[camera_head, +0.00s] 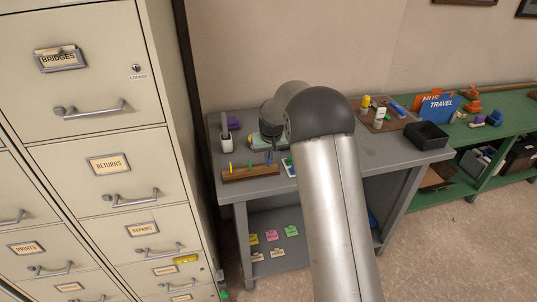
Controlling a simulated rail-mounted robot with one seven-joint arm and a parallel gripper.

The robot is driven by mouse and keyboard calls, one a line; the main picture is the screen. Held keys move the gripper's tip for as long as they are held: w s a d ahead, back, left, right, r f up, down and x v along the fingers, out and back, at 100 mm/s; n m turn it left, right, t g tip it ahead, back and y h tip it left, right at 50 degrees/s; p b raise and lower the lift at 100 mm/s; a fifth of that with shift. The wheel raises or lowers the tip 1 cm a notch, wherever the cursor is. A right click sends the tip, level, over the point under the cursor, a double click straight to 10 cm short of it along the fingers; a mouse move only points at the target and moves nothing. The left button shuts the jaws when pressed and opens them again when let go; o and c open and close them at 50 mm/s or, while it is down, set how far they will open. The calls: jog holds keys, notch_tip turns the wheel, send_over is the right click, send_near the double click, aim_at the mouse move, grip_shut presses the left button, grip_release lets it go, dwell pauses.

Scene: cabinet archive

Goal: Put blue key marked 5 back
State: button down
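A wooden rack (250,174) lies near the front left of the grey table. Small upright coloured pieces stand along it, a yellow one (231,168) at its left end. A thin blue piece (269,158) shows at its right part, below my gripper; it may be the blue key, but no number is legible. I cannot tell whether it sits in the rack or is held. My arm rises from the bottom centre and bends down to the left. My gripper (272,143) is small, dark and partly hidden by the arm, over the table behind the rack; its fingers are unclear.
Beige cabinet drawers (110,165) stand close on the left, all shut. The grey table (225,190) holds a white holder (226,143), a brown tray (388,122) of small items and a black box (427,136). A green bench (500,130) stands at right.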

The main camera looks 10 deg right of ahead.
jog(key=shift+f, duration=0.35)
jog(key=c, duration=1.1)
grip_release()
jog(key=shift+r, duration=0.15)
jog(key=p+v, duration=0.2)
jog(key=v, duration=0.4)
dwell(0.3)
